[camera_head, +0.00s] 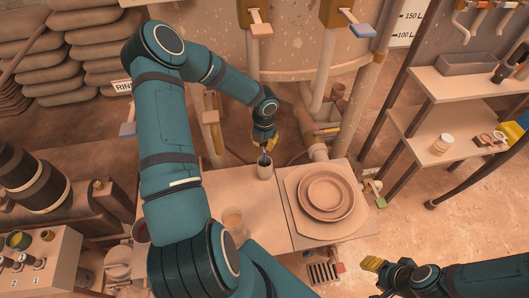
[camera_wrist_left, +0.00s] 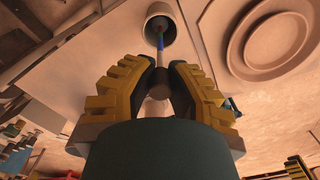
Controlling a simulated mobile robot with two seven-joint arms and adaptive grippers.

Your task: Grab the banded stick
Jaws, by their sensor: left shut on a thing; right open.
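The banded stick (camera_head: 265,158) stands in a small pale cup (camera_head: 264,171) on the table, its upper part at my left gripper (camera_head: 264,146). My right gripper (camera_head: 373,265) is open and empty at the lower right, well away from the stick.
Stacked round plates (camera_head: 322,192) lie on a square board right of the cup. A glass jar (camera_head: 234,222) stands on the near part of the table. Pipes and a large vessel (camera_head: 300,45) rise behind. Shelves (camera_head: 450,138) stand at the right.

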